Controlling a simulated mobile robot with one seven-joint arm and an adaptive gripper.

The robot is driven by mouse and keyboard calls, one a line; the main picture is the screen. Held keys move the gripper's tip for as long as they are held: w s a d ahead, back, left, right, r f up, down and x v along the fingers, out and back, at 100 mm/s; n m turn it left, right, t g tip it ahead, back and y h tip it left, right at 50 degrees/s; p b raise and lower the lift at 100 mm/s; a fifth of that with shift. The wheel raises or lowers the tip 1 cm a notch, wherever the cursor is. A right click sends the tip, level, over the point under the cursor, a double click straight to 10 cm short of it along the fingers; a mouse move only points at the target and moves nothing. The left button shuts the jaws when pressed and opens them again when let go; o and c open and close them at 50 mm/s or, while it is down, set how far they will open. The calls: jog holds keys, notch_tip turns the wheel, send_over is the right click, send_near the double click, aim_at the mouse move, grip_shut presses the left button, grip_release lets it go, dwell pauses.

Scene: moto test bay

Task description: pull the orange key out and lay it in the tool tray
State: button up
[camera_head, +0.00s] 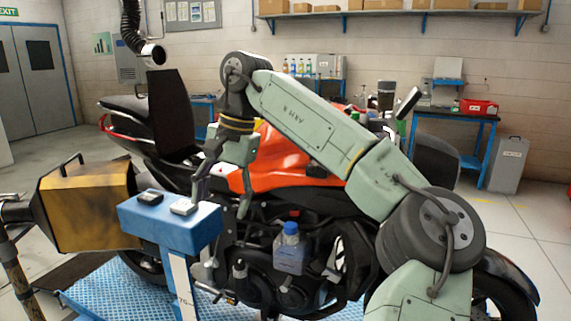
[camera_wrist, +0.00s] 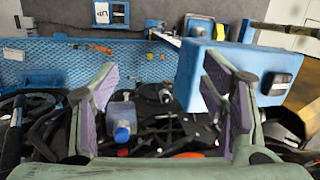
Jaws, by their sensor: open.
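My gripper (camera_head: 222,192) hangs fingers-down in front of the orange motorcycle (camera_head: 290,150), close to the blue pedestal top (camera_head: 172,226). In the wrist view my gripper (camera_wrist: 160,85) has its fingers wide apart with nothing between the pads. I cannot pick out the orange key for certain; a small red-orange patch (camera_wrist: 188,155) shows low in the wrist view, too cut off to name. No tool tray can be told for certain in either view.
A blue-capped bottle (camera_head: 290,248) sits against the engine. A yellow-black box (camera_head: 88,205) stands left. A red bin (camera_head: 478,107) rests on a blue table at the back. Small orange bits lie on the blue platform (camera_wrist: 90,65).

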jog(key=shift+s+a+f+y, duration=0.15)
jog(key=shift+s+a, duration=0.15)
jog(key=shift+a, duration=0.2)
jog(key=shift+s+a+f+y, duration=0.15)
jog(key=shift+s+a, duration=0.15)
jog(key=shift+a, duration=0.2)
